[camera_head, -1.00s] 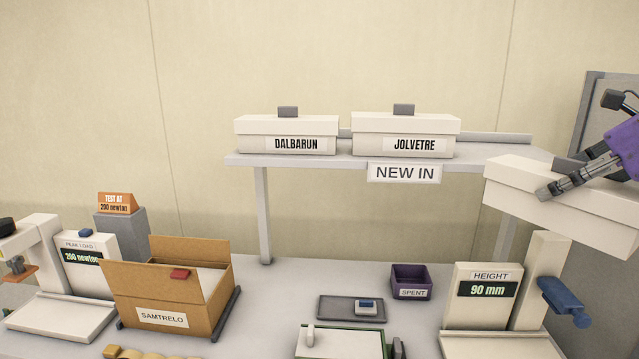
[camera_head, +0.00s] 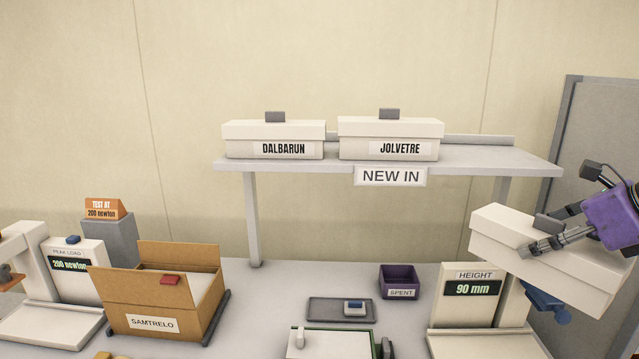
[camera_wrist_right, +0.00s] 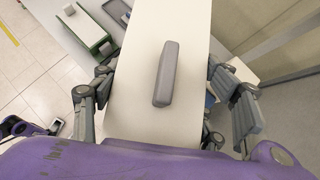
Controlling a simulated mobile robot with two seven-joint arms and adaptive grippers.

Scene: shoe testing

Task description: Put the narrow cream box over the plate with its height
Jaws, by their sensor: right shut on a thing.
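The narrow cream box (camera_head: 545,262), with a grey tab on its lid, is held in the air at the right of the head view. My right gripper (camera_head: 565,230) is shut on it. In the right wrist view, the fingers lie on both sides of the box (camera_wrist_right: 150,110), around its grey tab (camera_wrist_right: 166,73). The height gauge (camera_head: 475,310) reads 90 mm, and its flat cream plate (camera_head: 485,346) is at the lower right. The box is tilted, above and to the right of the plate, and hides part of the gauge's column. My left gripper is out of view.
Boxes marked DALBARUN (camera_head: 240,148) and JOLVETRE (camera_head: 355,148) stand on the NEW IN shelf (camera_head: 230,165). A purple SPENT bin (camera_head: 400,282), a grey tray (camera_head: 325,312) and an open SAMTRELO carton (camera_head: 195,320) are left of the gauge. A blue knob (camera_head: 545,308) sits below the box.

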